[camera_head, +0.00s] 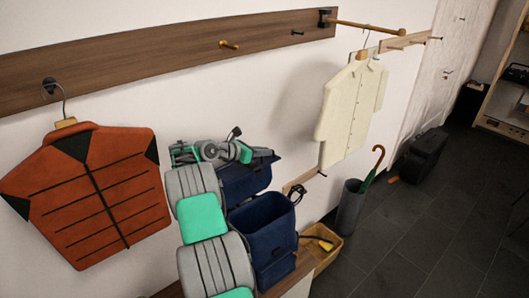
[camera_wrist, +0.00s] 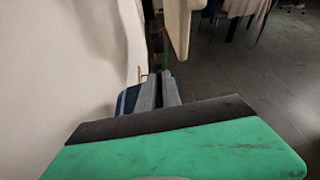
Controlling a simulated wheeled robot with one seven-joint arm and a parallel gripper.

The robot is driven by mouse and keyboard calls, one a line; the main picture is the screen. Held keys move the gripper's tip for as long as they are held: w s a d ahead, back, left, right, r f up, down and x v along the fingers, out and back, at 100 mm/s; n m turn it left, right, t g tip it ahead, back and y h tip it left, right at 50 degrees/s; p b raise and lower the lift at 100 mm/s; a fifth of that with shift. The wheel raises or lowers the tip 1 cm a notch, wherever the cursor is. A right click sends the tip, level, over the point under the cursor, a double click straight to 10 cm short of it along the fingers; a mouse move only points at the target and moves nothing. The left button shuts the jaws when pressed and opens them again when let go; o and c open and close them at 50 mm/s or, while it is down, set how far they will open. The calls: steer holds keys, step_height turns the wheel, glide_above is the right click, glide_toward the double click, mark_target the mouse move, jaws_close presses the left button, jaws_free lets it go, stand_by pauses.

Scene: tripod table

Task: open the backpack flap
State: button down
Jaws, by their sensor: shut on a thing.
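The navy backpack (camera_head: 275,240) stands on the bench against the wall, its top opening facing up and its dark inside showing. Its flap (camera_head: 245,183) is raised behind the opening, near the wall. My gripper (camera_head: 264,155) is at the flap's upper edge, shut on it. In the wrist view the closed fingers (camera_wrist: 165,88) point ahead, with a bit of blue flap (camera_wrist: 128,100) to their left. My arm hides the left side of the backpack, and the exact grip on the flap is partly hidden.
An orange jacket (camera_head: 100,195) hangs at left and a cream shirt (camera_head: 350,110) at right. Right of the backpack are a yellow tray (camera_head: 325,258), an umbrella stand (camera_head: 350,208) and a black bag (camera_head: 425,153). Tiled floor at right is largely free.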

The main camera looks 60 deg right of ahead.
steer(key=shift+f, duration=0.35)
steer(key=c, duration=1.8)
jaws_free()
steer(key=shift+w, duration=0.1)
steer(key=shift+o, duration=1.4)
steer(key=shift+r, duration=0.35)
step_height(320, 180, up, 2)
steer(key=shift+r+b, duration=0.15)
steer(key=shift+b, duration=0.2)
steer(key=s+a+r+b, duration=0.4)
steer(key=s+a+r, duration=0.3)
steer(key=a+r, duration=0.3)
steer(key=shift+s+a+r, duration=0.15)
steer(key=shift+a+r, duration=0.05)
steer(key=shift+a, duration=0.85)
